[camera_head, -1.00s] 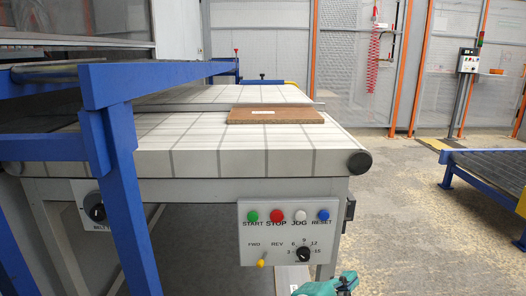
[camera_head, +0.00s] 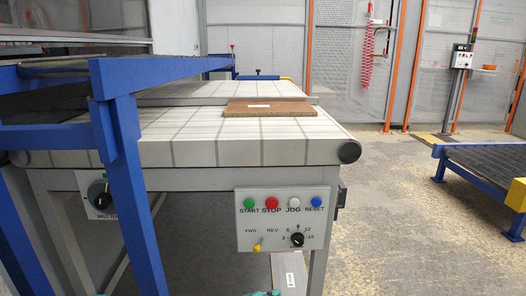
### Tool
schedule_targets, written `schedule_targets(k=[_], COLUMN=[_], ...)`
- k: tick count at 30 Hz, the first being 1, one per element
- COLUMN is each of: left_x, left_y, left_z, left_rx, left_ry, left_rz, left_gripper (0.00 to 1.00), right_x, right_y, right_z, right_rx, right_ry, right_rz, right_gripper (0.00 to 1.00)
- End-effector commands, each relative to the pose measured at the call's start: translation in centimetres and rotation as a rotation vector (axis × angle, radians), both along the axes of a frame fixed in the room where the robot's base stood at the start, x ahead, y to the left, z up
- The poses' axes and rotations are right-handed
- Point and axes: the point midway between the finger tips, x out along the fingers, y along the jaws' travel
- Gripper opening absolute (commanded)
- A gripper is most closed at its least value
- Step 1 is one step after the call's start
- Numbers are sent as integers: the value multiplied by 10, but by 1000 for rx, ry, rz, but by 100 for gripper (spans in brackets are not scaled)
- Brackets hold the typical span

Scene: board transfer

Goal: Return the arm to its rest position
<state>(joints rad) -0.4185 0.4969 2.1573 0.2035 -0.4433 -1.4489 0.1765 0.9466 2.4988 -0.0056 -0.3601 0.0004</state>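At the bottom edge of the head view a small teal piece (camera_head: 262,293) shows, which looks like the top of one of my grippers or arms. Its fingers are out of frame, and I cannot tell which side it belongs to. No other gripper is in view. A brown board (camera_head: 267,107) with a white label lies flat on the white belt conveyor (camera_head: 240,150), against the metal guide rail (camera_head: 200,101).
A control panel (camera_head: 283,219) with coloured buttons and a dial hangs on the conveyor's front. Blue framework (camera_head: 128,170) stands at left. A blue-framed roller conveyor (camera_head: 485,170) is at right. Another labelled board (camera_head: 289,272) shows below the panel. Open floor lies between the conveyors.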

Motion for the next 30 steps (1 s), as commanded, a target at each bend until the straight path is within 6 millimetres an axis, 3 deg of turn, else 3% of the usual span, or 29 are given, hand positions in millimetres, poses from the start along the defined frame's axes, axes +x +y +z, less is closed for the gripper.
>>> schedule_targets(k=[1, 4, 8, 12, 15, 18, 21, 25, 30], left_x=[1, -8, -41, -103, -157, -204, -229, -244, -245], left_y=[21, 60, 108, 146, 159, 158, 151, 147, 144], left_z=[-33, -97, -178, -254, -293, -313, -317, -314, -310], left_rx=[19, 28, -16, -124, -229, -336, -414, -510, -638], left_ry=[64, 207, 436, 717, 928, 1107, 1213, 1294, 1345], left_rz=[33, 108, 241, 434, 605, 778, 908, 1068, 1275], left_gripper=[0, 0, 0, 0, 0, 0, 0, 0, 0], right_x=[0, 0, 0, 0, 0, 0, 0, 0, 0], right_y=[0, 0, 0, 0, 0, 0, 0, 0, 0], right_z=[0, 0, 0, 0, 0, 0, 0, 0, 3], right_rx=[0, 0, 0, 0, 0, 0, 0, 0, 0], right_ry=[0, 0, 0, 0, 0, 0, 0, 0, 1], right_rz=[0, 0, 0, 0, 0, 0, 0, 0, 0], right_gripper=[0, 0, 0, 0, 0, 0, 0, 0, 0])
